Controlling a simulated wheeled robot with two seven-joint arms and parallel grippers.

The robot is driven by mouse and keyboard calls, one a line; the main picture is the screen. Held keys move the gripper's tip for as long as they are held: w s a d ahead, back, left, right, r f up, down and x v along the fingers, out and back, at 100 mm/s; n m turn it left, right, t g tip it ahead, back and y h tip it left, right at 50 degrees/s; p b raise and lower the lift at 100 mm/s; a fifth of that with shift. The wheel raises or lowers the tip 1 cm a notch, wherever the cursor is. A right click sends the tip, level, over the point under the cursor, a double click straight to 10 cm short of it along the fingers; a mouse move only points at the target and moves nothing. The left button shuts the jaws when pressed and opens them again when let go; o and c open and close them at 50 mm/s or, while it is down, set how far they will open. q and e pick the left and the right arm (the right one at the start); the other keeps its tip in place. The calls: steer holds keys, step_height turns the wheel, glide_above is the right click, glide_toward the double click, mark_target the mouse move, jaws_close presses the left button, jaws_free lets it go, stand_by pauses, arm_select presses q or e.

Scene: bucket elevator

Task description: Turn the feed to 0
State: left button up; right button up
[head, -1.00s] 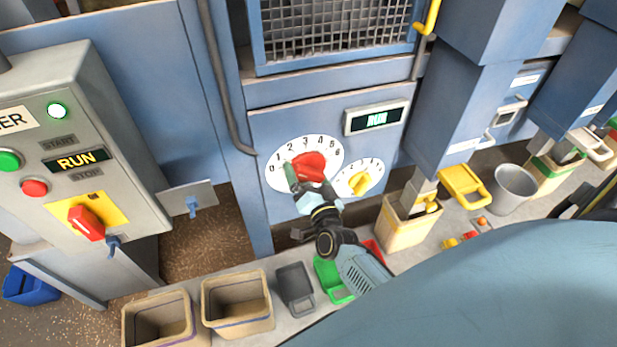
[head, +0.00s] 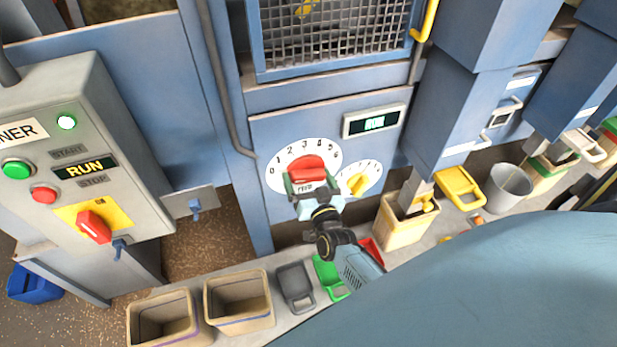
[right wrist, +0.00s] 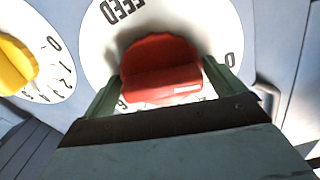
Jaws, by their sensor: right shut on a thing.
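The feed dial is a white round plate (head: 277,172) with black numbers on the blue machine front. Its red knob (head: 306,170) sits at the middle; it also shows in the right wrist view (right wrist: 162,68), with the word FEED on the plate above it. My right gripper (head: 308,187) is shut on the red knob, one finger on each side of it (right wrist: 165,88). The gripper hides the lower part of the dial, and I cannot tell which number the knob points to. My left gripper is not in view.
A smaller white dial with a yellow knob (head: 356,184) is close on the right. The grey control box (head: 95,150) stands at left. Bins (head: 238,300) and scoops (head: 295,285) lie on the ledge below.

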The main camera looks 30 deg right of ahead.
steer(key=o, duration=0.6)
steer(key=v, duration=1.3)
steer(key=shift+s, duration=0.25)
